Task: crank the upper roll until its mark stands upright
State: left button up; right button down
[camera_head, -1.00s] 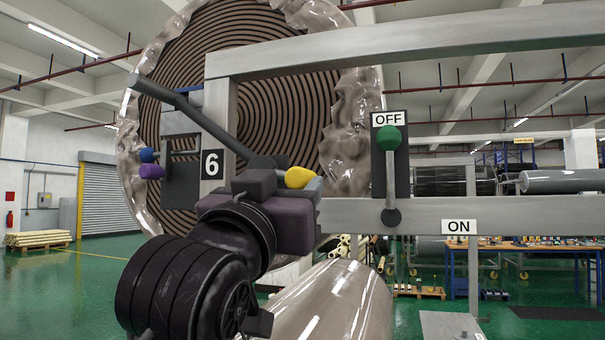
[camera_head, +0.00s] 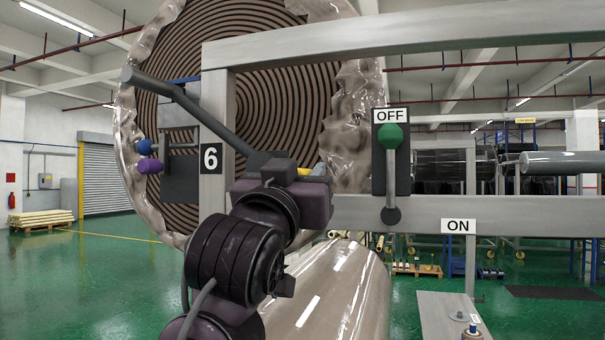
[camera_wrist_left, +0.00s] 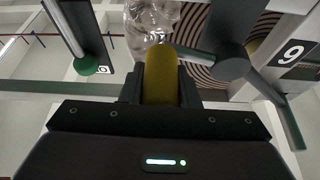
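The upper roll (camera_head: 165,50) is large, wrapped in clear film, with a brown spiral end face behind a grey frame. A long dark grey crank bar (camera_head: 190,105) slopes down to the right across it, past the "6" plate, to behind my left gripper. My left gripper (camera_head: 312,180) is at the bar's lower end. In the wrist view its fingers (camera_wrist_left: 160,92) are closed on either side of a yellow handle (camera_wrist_left: 161,75); a bit of that handle shows in the head view (camera_head: 319,168). I cannot make out the roll's mark. My right gripper is not in view.
A lever with a green knob (camera_head: 392,136) stands up at "OFF", right of my gripper; an "ON" label (camera_head: 458,226) is lower right. Blue (camera_head: 145,147) and purple (camera_head: 149,166) knobs sit at left. A lower wrapped roll (camera_head: 335,295) lies below. Grey beams (camera_head: 420,40) frame the area.

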pick_arm(q)
grip_shut()
jog(key=shift+s+a+r, duration=0.15)
jog(key=shift+s+r, duration=0.05)
jog(key=shift+r, duration=0.95)
jog(key=shift+o, duration=2)
grip_release()
jog(key=shift+w+d+f, duration=0.1)
jog(key=shift+d, duration=0.1)
jog(key=o, duration=0.3)
jog(key=shift+a+f, duration=0.1)
jog(key=shift+f, duration=0.15)
